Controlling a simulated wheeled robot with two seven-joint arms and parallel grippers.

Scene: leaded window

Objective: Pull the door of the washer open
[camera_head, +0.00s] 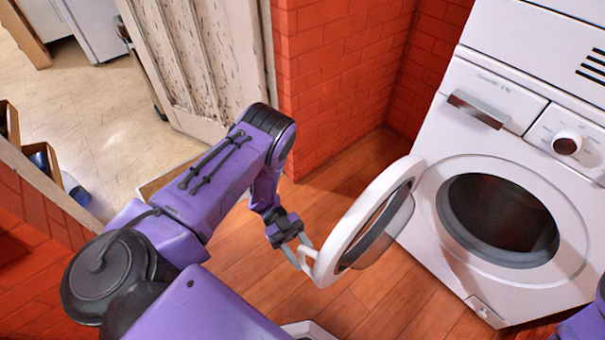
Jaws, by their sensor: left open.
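The white washer (455,220) stands at the right, with a dark round drum opening (500,215) in its front. Its round white door (343,235) is swung wide out to the left, standing away from the opening. My left gripper (305,258) is at the door's outer left edge, its fingers open and close against the rim. I cannot tell whether the fingers touch the door. A small purple part of my right arm shows at the lower right edge; its gripper is out of view.
Red brick walls (325,65) stand behind the washer. A worn pale door (205,60) is at the upper left. The wooden floor (375,295) between my left arm and the washer is clear. Another white appliance stands above the washer at the upper right.

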